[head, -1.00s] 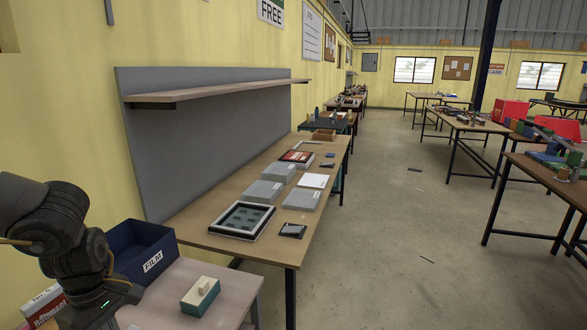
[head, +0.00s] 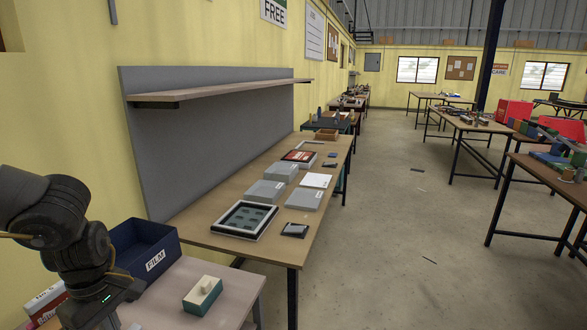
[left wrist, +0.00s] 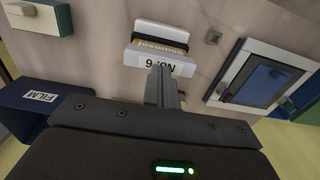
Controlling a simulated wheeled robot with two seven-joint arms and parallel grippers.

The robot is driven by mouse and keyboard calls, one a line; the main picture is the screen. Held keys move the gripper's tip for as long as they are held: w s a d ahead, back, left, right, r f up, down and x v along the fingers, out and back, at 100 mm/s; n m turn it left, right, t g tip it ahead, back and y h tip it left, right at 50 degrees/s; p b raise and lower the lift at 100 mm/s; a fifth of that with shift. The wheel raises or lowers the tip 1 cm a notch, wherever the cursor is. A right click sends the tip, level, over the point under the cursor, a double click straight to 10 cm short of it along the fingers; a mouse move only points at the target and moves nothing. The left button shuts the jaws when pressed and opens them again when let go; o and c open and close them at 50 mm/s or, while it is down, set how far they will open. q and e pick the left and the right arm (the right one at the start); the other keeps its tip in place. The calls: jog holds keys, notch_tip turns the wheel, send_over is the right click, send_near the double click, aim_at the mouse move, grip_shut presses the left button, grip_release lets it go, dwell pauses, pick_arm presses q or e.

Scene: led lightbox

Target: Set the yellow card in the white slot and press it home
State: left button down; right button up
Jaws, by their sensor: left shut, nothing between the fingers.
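In the left wrist view a yellow card (left wrist: 160,43) with dark lettering stands between the pale walls of a white slot holder (left wrist: 158,68). The front wall bears a label reading "NO. 6", upside down here. Only a narrow strip of the card shows, so its depth in the slot cannot be told. My left gripper (left wrist: 165,76) is shut and empty, its fingertips in front of the label wall; I cannot tell if they touch it. In the head view only my left arm shows at the lower left. My right gripper is in neither view.
A green-and-white block (head: 203,294) sits on that table (head: 235,298).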

pick_arm(q)
jog(key=shift+r, duration=1)
notch_tip(320, 180, up, 4)
jog(key=shift+f+p, duration=0.1)
jog(key=shift+p, duration=0.9)
